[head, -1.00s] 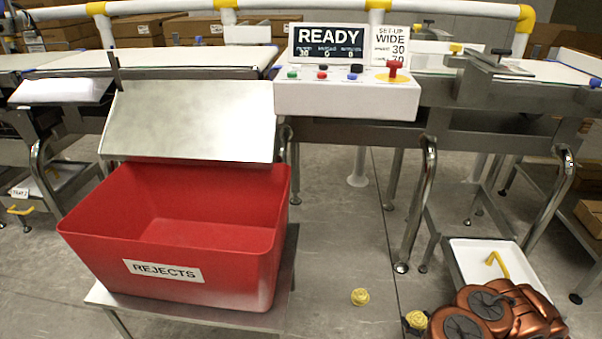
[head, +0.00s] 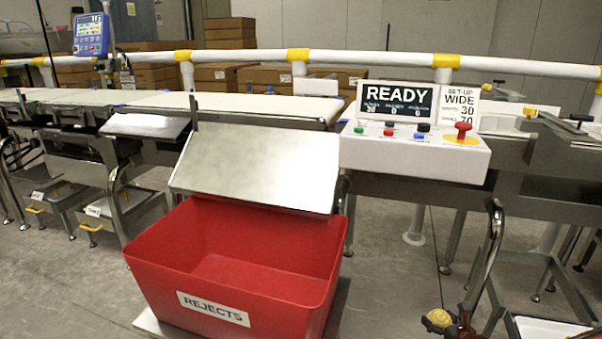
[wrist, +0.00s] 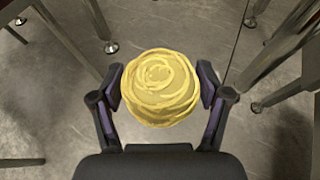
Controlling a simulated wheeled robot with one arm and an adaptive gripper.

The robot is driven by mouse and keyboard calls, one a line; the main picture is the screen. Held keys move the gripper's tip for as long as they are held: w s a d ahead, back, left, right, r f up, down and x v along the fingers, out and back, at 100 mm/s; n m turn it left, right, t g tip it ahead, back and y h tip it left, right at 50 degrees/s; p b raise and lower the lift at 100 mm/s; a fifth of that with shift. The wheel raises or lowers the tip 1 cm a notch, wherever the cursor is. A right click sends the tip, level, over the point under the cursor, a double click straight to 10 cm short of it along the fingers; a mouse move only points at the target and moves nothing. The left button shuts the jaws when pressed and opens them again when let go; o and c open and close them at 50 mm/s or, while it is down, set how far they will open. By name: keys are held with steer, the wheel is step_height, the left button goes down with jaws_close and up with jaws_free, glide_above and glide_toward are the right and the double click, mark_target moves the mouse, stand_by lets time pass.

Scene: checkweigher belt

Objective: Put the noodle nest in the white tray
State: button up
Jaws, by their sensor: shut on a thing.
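The noodle nest (wrist: 160,88), a round yellow coil, sits between the two fingertips of my gripper (wrist: 160,92) in the wrist view. My gripper is shut on it from both sides, with floor visible beyond. In the head view the held nest (head: 438,318) shows at the bottom edge, right of the red bin; most of my gripper is cut off there. The white tray (head: 545,329) shows only in part at the bottom right, to the right of the nest.
A red REJECTS bin (head: 235,270) stands on a low stand at centre. A control box (head: 415,153) with a red button sits above and right. Pull-out trays (head: 92,212) are under the belt at left.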

steer(key=a+r+n+g+y, duration=0.1)
steer(key=a+r+n+y, duration=0.35)
steer(key=a+r, duration=2.25)
step_height(320, 180, up, 44)
steer(key=w+d+m+h+p, duration=0.1)
steer(key=w+m+h+p, duration=0.1)
steer(key=p, duration=3.6)
steer(key=shift+w+d+r+m+t, duration=0.2)
steer(key=shift+w+r+m+t, duration=0.05)
steer(key=shift+w+m+t, duration=0.1)
